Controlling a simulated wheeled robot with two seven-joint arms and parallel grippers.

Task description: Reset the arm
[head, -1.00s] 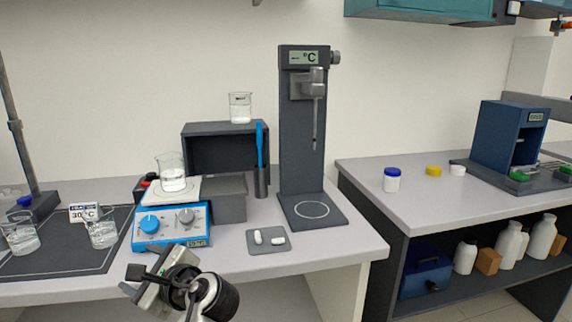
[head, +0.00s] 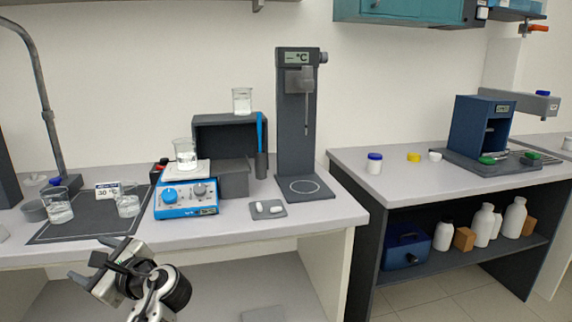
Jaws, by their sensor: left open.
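My left gripper (head: 92,260) shows at the lower left of the head view, in front of the left bench's front edge. Its jaws are open and nothing shows between them. My right gripper is not in view.
The left bench carries a blue stirrer hotplate (head: 187,200) with a beaker (head: 185,154), a dark mat (head: 92,217) with two beakers, a small tray (head: 267,209) and a tall thermometer stand (head: 297,130). The right bench (head: 390,180) holds a blue device (head: 470,135). Floor shows between the benches.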

